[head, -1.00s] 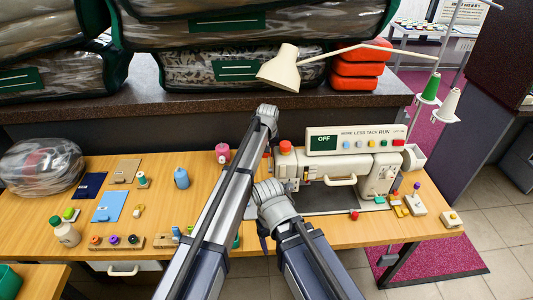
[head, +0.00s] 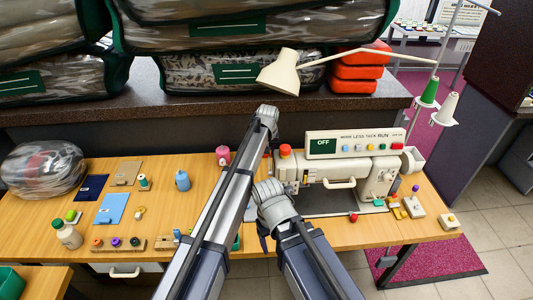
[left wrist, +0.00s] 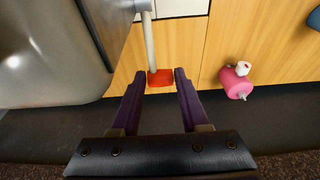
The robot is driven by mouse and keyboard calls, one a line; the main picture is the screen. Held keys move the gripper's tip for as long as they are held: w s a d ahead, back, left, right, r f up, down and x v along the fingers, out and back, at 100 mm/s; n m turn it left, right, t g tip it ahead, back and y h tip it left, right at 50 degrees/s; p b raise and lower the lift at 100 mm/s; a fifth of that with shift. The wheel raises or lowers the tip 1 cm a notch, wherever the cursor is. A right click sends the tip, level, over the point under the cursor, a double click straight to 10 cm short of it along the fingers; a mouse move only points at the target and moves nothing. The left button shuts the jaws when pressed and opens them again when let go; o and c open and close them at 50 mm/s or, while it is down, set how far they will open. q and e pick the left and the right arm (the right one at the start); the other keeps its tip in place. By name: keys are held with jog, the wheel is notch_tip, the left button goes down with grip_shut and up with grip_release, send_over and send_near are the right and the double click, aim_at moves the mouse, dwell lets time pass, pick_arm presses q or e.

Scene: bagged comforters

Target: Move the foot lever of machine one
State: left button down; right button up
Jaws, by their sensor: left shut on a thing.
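The cream sewing machine (head: 350,172) stands on the wooden table, with a panel reading OFF. In the left wrist view its grey body (left wrist: 50,50) fills the upper left. A pale rod with a red end pad, the foot lever (left wrist: 160,77), comes down beside it. My left gripper (left wrist: 159,78) has its two dark fingers on either side of the red pad and is shut on it. In the head view my left arm reaches over the machine's left end, and its fingertips are hidden. My right arm stands in front of the machine; its gripper fingers cannot be made out.
A dark ledge (head: 130,105) with bagged comforters runs behind the table. A lamp (head: 280,74) overhangs the machine. Small items lie on the table's left.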

pick_arm(q)
jog(key=shift+s, duration=0.45)
jog(key=c, duration=0.8)
grip_release()
jog(key=shift+d, duration=0.1)
jog(key=shift+c, duration=0.2)
jog(key=o, duration=0.3)
jog(key=shift+s+r, duration=0.1)
jog(key=shift+s, duration=0.05)
jog(key=shift+o, duration=0.7)
jog(key=shift+w, duration=0.25)
jog(key=shift+r, duration=0.1)
jog(key=p+v, duration=0.7)
jog(key=shift+r, duration=0.25)
